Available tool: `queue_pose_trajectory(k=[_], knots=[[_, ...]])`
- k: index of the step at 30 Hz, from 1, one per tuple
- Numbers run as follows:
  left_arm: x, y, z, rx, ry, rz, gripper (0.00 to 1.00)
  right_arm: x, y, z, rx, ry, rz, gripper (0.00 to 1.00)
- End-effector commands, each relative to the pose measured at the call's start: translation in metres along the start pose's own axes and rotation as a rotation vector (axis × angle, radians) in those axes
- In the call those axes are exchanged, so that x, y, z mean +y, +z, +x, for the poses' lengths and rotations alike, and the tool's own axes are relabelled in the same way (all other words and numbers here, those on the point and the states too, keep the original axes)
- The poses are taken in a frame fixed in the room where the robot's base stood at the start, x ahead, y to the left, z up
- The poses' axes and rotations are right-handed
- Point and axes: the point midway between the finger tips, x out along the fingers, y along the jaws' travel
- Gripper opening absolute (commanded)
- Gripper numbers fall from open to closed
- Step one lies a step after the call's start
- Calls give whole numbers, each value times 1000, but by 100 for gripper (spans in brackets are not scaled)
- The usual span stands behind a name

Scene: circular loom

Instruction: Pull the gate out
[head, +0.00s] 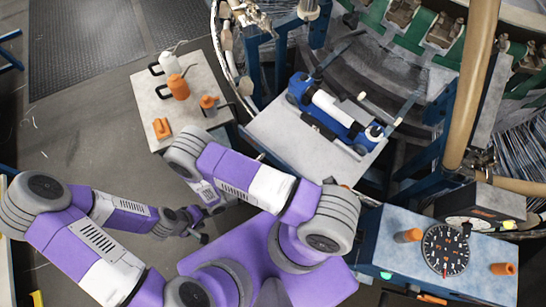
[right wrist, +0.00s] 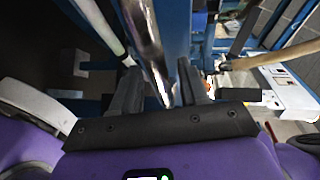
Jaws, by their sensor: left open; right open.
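I cannot tell for sure which part is the gate. A blue frame with a white roller (head: 330,106) lies on a grey table in the head view, at the upper middle. My left gripper (head: 201,225) is open and empty, low over the floor left of my body and apart from that frame. My right gripper (right wrist: 158,75) is open in the right wrist view. A shiny metal bar (right wrist: 147,35) runs down between or just beyond its fingers; I cannot tell whether they touch. In the head view, my own arm mostly hides the right gripper.
A small grey table (head: 200,88) holds orange and white bottles and an orange block. The loom's curved green rim (head: 378,25) fills the upper right. A blue bench with a round dial (head: 446,250) stands at the lower right. Dark floor lies clear at the left.

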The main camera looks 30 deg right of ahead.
Motion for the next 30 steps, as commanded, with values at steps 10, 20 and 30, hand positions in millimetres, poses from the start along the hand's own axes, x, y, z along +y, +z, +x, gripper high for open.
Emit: queue_pose_trajectory(k=[10,20,30], knots=[[5,1,-13,0,0,0,43,-52,-3,-10,0,-3,4,65],[9,1,-23,0,0,0,43,-100,-7,-18,1,-8,7,71],[8,1,-22,0,0,0,43,-99,-8,-19,0,-2,2,44]])
